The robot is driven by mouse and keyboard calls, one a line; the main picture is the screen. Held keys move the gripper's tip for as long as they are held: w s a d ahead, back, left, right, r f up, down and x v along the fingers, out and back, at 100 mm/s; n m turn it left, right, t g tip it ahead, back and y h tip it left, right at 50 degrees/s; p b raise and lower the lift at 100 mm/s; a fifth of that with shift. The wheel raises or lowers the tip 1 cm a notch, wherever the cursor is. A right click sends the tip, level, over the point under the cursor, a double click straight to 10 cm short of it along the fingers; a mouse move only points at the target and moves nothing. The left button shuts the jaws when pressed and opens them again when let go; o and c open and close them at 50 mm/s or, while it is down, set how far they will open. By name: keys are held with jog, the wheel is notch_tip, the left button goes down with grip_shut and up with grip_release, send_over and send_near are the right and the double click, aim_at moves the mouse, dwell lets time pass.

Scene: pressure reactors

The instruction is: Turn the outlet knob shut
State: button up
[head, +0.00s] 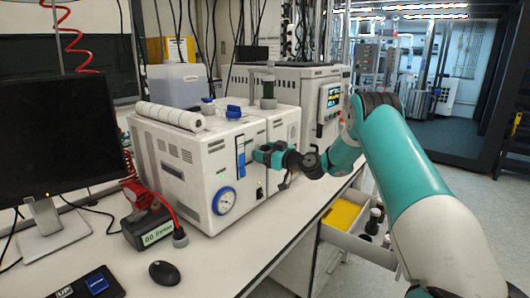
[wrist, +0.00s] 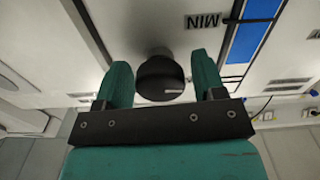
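The knob (wrist: 160,78) is a round black knob with a pale mark line, on the white front panel of the reactor (head: 170,165). In the wrist view it lies between the two green fingers of my gripper (wrist: 163,80). There is a visible gap on each side, so the fingers are open around it and not clamped on it. In the head view my gripper (head: 262,154) is at the reactor's front, right of the blue vertical strip, and hides the knob. The strip also shows in the wrist view (wrist: 252,35), beside an upside-down "MIN" label (wrist: 203,20).
A blue-rimmed gauge (head: 225,201) sits low on the same panel. A red handheld device (head: 140,195) in a dark base and a mouse (head: 164,273) are on the bench. A second machine with a screen (head: 331,97) stands behind. An open drawer (head: 345,238) juts out under the bench.

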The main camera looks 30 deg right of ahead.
jog(key=c, duration=0.7)
jog(key=shift+o, duration=0.2)
jog(key=shift+f+m+b, duration=0.1)
jog(key=shift+m+b, duration=0.3)
jog(key=m+b, duration=0.2)
jog(key=shift+m, duration=0.4)
jog(key=m+b, duration=0.1)
jog(key=m, duration=0.3)
jog(key=shift+m, duration=0.3)
jog(key=m, duration=0.4)
jog(key=shift+m, duration=0.3)
jog(key=shift+m+p, duration=0.45)
jog(key=shift+m, duration=1.65)
